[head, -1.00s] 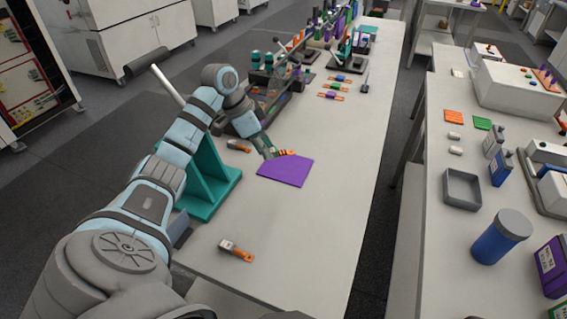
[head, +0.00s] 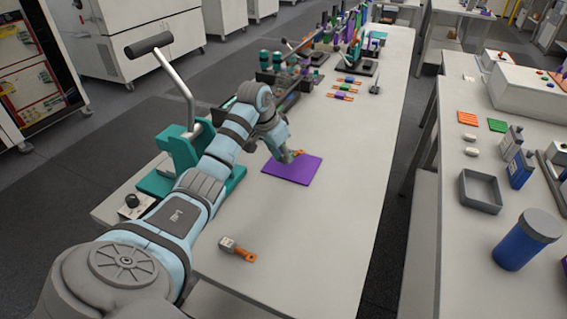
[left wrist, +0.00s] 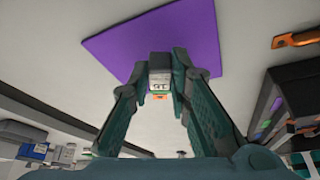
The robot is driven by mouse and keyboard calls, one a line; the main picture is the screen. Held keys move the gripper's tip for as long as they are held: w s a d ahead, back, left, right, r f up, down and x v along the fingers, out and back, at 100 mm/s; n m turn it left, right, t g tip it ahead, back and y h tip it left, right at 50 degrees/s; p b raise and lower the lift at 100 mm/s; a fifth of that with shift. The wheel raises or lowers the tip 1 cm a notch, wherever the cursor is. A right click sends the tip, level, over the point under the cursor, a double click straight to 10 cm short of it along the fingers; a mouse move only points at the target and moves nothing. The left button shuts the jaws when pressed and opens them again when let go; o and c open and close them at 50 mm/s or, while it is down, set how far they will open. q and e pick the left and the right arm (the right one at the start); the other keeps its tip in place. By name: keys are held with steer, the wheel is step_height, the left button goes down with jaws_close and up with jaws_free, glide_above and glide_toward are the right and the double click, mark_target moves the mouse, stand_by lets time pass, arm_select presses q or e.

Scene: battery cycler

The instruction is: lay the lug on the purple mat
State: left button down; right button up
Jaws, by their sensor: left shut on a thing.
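The purple mat (head: 290,173) lies flat on the long pale table. My left gripper (head: 291,157) is at the mat's far left part in the head view, pointing down. It is shut on a lug, whose small orange end (head: 299,153) shows beside the fingers. In the left wrist view the lug (left wrist: 160,79) is between the fingertips (left wrist: 160,90), with a grey top and orange below, in front of the purple mat (left wrist: 125,50). I cannot tell whether the lug touches the mat. My right gripper is not in view.
Another orange-and-grey lug (head: 238,250) lies on the near table. A teal lever press (head: 183,150) stands left of my arm. Several small coloured pieces (head: 344,89) lie farther back. The table right of the mat is clear. A side bench holds a grey tray (head: 480,191).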

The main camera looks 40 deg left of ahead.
arm_select(q)
step_height(320, 180, down, 2)
steer(key=shift+f, duration=0.3)
steer(key=shift+f, duration=0.1)
steer(key=c, duration=1.5)
jaws_free()
steer(key=b+v, duration=0.1)
steer(key=v, duration=1.1)
steer(key=shift+b, duration=0.3)
